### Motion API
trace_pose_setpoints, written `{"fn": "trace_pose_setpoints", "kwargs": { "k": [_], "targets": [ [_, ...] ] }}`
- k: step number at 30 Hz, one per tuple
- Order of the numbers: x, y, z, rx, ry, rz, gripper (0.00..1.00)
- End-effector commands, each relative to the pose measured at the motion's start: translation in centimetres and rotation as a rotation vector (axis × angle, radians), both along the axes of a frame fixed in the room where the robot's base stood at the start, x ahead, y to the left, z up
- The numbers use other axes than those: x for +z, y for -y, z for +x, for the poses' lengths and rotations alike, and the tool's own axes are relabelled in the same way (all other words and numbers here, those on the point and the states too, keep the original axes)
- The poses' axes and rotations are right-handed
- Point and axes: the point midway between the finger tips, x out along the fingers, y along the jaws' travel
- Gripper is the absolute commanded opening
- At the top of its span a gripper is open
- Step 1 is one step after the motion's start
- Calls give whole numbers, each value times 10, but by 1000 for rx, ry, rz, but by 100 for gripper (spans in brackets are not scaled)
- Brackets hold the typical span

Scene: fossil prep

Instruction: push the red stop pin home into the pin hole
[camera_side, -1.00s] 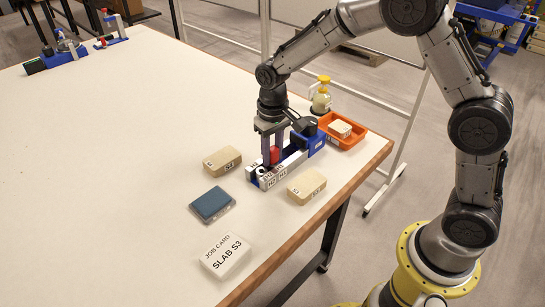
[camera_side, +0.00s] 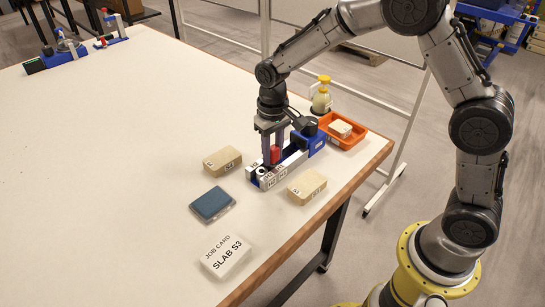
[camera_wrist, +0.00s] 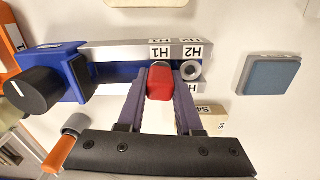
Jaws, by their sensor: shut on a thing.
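My gripper (camera_wrist: 161,102) is shut on the red stop pin (camera_wrist: 160,82), with one finger on each side of it. In the side view the red pin (camera_side: 275,154) shows between the fingers, upright over the blue and white fixture (camera_side: 292,163). In the wrist view the pin is at the fixture rail (camera_wrist: 125,50) beside the H1 label, and an empty round hole (camera_wrist: 190,70) is beside it near the H2 label. The pin's lower end is hidden, so I cannot tell how deep it sits.
A slab marked S4 (camera_side: 222,160) and another slab (camera_side: 306,187) flank the fixture. A blue-grey block (camera_side: 212,204) and the job card (camera_side: 227,256) reading SLAB S3 lie nearer. An orange tray (camera_side: 357,142) and a yellow-topped bottle (camera_side: 321,97) stand behind.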

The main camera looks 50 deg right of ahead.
Motion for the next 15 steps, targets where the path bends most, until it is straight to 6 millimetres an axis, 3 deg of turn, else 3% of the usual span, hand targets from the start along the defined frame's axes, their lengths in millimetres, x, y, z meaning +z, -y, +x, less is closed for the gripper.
{"fn": "trace_pose_setpoints", "kwargs": {
  "k": [15],
  "targets": [
    [10, -1, -4, -3, -13, 1, 0]
  ]
}}
